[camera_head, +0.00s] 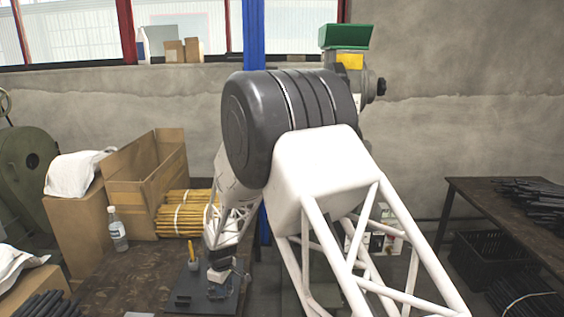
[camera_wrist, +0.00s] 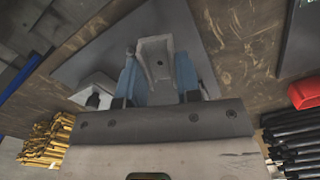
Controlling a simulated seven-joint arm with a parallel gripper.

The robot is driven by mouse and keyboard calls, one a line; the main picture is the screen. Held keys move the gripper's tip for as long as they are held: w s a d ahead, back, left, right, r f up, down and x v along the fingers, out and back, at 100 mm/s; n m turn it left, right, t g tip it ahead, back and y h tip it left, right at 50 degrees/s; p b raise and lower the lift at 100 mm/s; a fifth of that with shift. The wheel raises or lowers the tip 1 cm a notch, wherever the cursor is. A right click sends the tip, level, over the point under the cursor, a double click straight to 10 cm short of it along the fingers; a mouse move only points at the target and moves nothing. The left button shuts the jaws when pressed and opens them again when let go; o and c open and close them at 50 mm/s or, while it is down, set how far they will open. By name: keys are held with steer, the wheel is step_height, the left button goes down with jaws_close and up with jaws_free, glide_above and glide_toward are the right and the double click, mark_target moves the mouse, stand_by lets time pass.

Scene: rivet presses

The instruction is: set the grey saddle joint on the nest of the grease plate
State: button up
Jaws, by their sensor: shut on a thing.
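My gripper (camera_wrist: 156,66) is shut on the grey saddle joint (camera_wrist: 155,47), a light grey channel-shaped piece between two bluish fingers in the wrist view. The dark grey grease plate (camera_wrist: 98,52) lies beneath it on the brown table. In the head view my gripper (camera_head: 219,275) is small and low over the right part of the grease plate (camera_head: 186,286). I cannot tell whether the joint touches the plate. A pale block with a black part (camera_wrist: 97,90) stands left of the fingers in the wrist view. I cannot make out the nest clearly.
A yellow upright piece (camera_head: 193,256) stands by the plate's back edge. Bundled yellow rods (camera_head: 183,213), a water bottle (camera_head: 117,232) and an open carton (camera_head: 147,172) stand behind and left. A red object (camera_wrist: 304,92) and black rods (camera_wrist: 292,148) lie right in the wrist view.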

steer(key=w+d+r+m, duration=0.1)
steer(key=w+d+m, duration=0.4)
steer(key=d, duration=0.7)
steer(key=w+d+r+m, duration=0.1)
steer(key=w+d+m, duration=0.5)
steer(key=d, duration=0.7)
steer(key=w+d+r+m, duration=0.2)
steer(key=w+d+m, duration=0.4)
steer(key=d, duration=0.6)
steer(key=shift+w+d, duration=0.4)
steer(key=shift+w, duration=0.6)
steer(key=shift+a, duration=0.1)
steer(key=s+a+f+n, duration=0.1)
steer(key=s+a+n, duration=0.6)
steer(key=s+a, duration=0.2)
steer(key=s+a+f+n, duration=0.2)
steer(key=s+a+n, duration=0.5)
steer(key=s+a, duration=0.3)
steer(key=s+a+f+n, duration=0.1)
steer(key=s+a+n, duration=0.6)
steer(key=s+a, duration=0.3)
steer(key=shift+a+f, duration=0.15)
steer(key=shift+a, duration=1.05)
steer(key=shift+a+f, duration=0.1)
steer(key=shift+a, duration=1.1)
